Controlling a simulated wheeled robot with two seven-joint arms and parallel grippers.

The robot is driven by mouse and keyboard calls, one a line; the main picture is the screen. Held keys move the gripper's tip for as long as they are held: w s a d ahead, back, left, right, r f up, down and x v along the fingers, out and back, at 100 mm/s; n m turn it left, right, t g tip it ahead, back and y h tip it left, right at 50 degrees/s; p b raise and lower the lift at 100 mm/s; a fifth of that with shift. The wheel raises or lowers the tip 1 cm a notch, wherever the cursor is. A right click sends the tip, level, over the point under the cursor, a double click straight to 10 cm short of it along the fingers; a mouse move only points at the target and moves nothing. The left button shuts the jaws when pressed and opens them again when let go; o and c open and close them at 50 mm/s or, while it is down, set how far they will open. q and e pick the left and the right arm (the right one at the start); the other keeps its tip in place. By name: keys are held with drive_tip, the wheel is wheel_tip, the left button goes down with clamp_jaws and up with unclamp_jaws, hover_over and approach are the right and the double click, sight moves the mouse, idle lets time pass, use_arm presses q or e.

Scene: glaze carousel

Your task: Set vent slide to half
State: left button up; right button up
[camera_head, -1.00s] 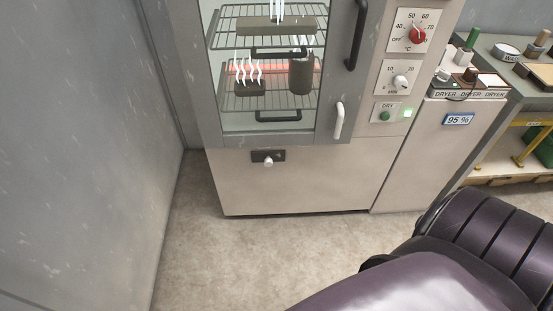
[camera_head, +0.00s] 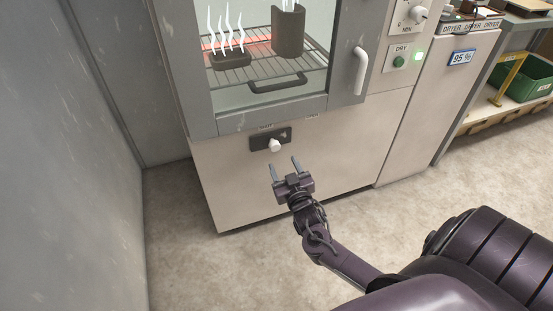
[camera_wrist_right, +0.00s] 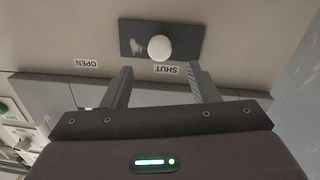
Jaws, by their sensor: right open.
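The vent slide is a dark plate (camera_head: 284,136) with a round white knob (camera_head: 274,146) on the dryer's lower front, under the glass door. In the right wrist view the plate (camera_wrist_right: 133,40) and knob (camera_wrist_right: 159,48) appear upside down. The knob is by the SHUT label (camera_wrist_right: 167,70); the OPEN label (camera_wrist_right: 87,63) is off to one side, beyond the plate. My right gripper (camera_head: 285,165) is open and empty, just below the knob in the head view, its fingers pointing at the panel. The fingers (camera_wrist_right: 160,80) are apart from the knob. My left gripper is not in view.
The dryer door (camera_head: 226,124) with its white handle (camera_head: 361,71) is above the slide. A green DRY button (camera_head: 400,62) is to the right. A grey wall (camera_head: 75,130) stands at the left. The floor (camera_head: 210,265) in front is clear.

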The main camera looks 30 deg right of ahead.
sight(276, 148)
drive_tip(key=b+x, duration=0.1)
drive_tip(key=x, duration=0.6)
drive_tip(key=shift+w+b, duration=0.3)
drive_tip(key=shift+b, duration=0.05)
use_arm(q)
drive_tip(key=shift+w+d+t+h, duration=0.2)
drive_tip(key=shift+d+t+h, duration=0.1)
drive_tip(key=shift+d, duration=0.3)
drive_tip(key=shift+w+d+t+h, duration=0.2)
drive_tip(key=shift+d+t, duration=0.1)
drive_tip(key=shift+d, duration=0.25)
use_arm(e)
drive_tip(key=shift+d, duration=0.1)
clamp_jaws()
